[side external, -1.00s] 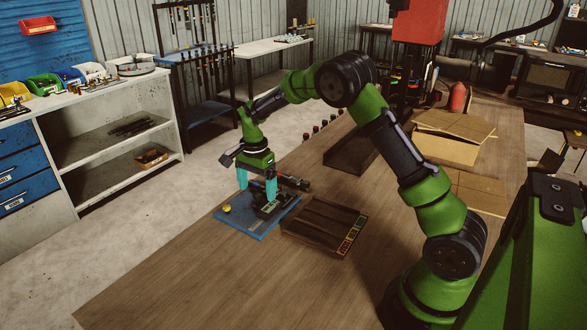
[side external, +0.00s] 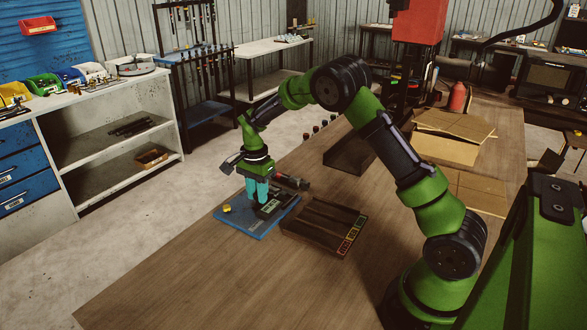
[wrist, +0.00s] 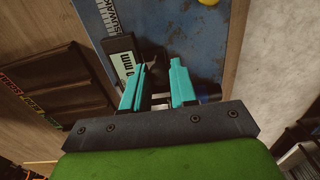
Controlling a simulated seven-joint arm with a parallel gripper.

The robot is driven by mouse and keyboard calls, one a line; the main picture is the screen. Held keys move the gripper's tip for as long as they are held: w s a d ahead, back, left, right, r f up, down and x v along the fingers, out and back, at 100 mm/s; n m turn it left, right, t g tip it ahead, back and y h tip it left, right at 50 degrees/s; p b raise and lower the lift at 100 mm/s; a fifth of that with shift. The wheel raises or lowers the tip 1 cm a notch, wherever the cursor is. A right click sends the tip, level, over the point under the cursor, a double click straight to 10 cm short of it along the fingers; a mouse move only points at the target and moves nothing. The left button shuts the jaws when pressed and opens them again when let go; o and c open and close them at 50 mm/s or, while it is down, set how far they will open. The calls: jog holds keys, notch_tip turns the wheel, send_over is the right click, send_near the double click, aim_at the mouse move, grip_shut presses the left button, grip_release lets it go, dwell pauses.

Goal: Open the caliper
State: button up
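The caliper has a dark body with a small light display (wrist: 122,66) in the wrist view. In the side view its dark body (side external: 271,207) lies on the blue mat (side external: 236,228). My gripper (side external: 257,202) is down at the caliper's left side, its two teal fingers pointing downward. In the wrist view my gripper (wrist: 157,76) has its fingers apart, with blue mat and some grey metal visible in the gap. The left finger is close beside the display; I cannot tell whether it touches the caliper. The fingertip contact is hidden in the side view.
A dark compartment tray (side external: 318,226) with coloured labels stands right of the mat. A small yellow piece (side external: 227,208) lies on the mat's left part. A dark bin (side external: 349,157) and cardboard boxes (side external: 445,150) are behind. The front of the wooden table (side external: 210,285) is clear.

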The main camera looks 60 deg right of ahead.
aim_at(255, 206)
jog(key=c, duration=0.4)
jog(key=shift+a, duration=0.7)
jog(key=o, duration=1.6)
jog(key=shift+o, duration=0.2)
jog(key=shift+r, duration=0.1)
notch_tip(255, 206, up, 9)
dwell(0.3)
